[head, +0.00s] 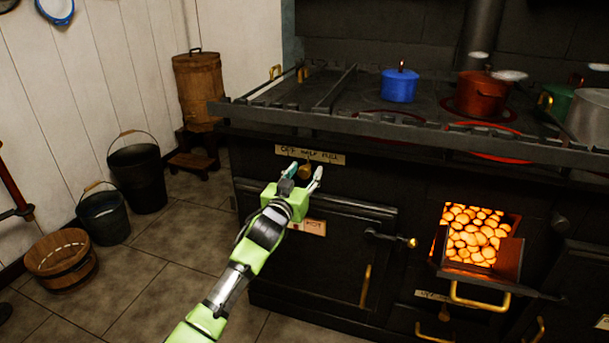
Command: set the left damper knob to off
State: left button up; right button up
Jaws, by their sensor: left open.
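The left damper knob (305,171) is a small brass knob on the black stove front, just under a cream label strip (310,155) that seems to read off, half, full. My left gripper (305,176) is open, its two fingertips on either side of the knob in the picture. I cannot tell whether the fingers touch it. The knob is partly hidden by the gripper, so its pointing direction is not clear. My right gripper is not in view.
A rail (400,128) juts out above the knob. Below are an oven door (340,240) with a handle and an open firebox (478,235) with glowing coals. A blue pot (399,86) and a red pot (480,95) stand on top. Buckets (138,180) stand on the floor at left.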

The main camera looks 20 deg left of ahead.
aim_at(287, 162)
pick_arm(q)
jog(key=shift+w, duration=0.1)
grip_shut()
jog(key=a+p, duration=0.2)
jog(key=shift+a+r, duration=0.3)
jog(key=shift+a, duration=0.1)
jog(key=a, duration=0.1)
jog(key=a+p, duration=0.1)
jog(key=a, duration=0.1)
jog(key=shift+w+a+f, duration=0.1)
jog(key=shift+a+f, duration=0.15)
jog(key=shift+a, duration=0.05)
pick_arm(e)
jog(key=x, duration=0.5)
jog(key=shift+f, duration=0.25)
pick_arm(q)
jog(key=shift+c, duration=1)
grip_release()
jog(key=shift+o, duration=1)
jog(key=shift+a, duration=0.15)
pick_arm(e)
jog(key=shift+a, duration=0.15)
